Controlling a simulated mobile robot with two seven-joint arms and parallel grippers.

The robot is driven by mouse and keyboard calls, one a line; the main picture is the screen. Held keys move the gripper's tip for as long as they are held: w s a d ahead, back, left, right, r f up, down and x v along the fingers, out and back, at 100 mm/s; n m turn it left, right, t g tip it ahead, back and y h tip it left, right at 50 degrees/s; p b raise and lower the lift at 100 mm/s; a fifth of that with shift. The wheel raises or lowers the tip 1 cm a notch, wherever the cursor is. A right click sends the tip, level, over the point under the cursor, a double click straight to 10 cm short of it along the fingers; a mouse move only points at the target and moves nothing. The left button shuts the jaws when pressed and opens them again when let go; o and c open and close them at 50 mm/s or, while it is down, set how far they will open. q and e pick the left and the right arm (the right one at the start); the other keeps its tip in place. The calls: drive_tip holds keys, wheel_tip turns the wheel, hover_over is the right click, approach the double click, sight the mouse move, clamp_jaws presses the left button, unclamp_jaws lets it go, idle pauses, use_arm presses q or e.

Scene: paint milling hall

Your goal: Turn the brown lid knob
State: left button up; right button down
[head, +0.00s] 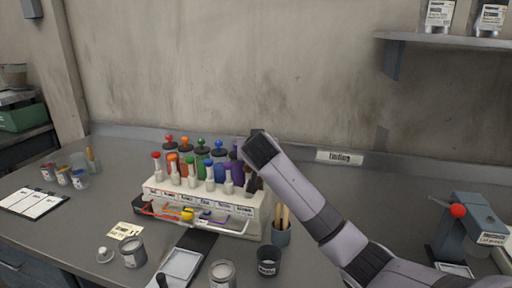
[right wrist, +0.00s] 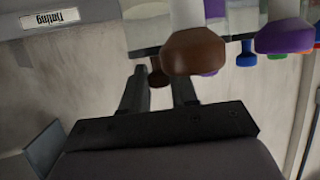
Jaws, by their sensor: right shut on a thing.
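The brown lid knob (right wrist: 157,77) shows small between the two fingers of my right gripper (right wrist: 160,90) in the right wrist view. The fingers are closed in on its two sides. A larger brown knob on a white body (right wrist: 194,50) stands nearer that camera and partly covers the right finger's tip area. In the head view my right gripper (head: 258,146) reaches over the right end of the rack (head: 256,222) and hides the brown lid knob and its jar. My left gripper is not in view.
Jars with red (head: 169,139), orange, green, blue (head: 219,146) and purple knobs stand in the back row, close left of my gripper. White-bodied pieces with coloured tops fill the front row. A brush cup (head: 281,236) stands right of the rack.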

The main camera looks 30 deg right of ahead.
drive_tip(key=shift+f, duration=0.1)
idle(0.4)
drive_tip(key=c, duration=1)
unclamp_jaws()
drive_tip(key=shift+o, duration=0.2)
drive_tip(key=b+v, duration=0.1)
drive_tip(key=v, duration=0.6)
drive_tip(key=shift+a, duration=0.1)
drive_tip(key=shift+c, duration=0.2)
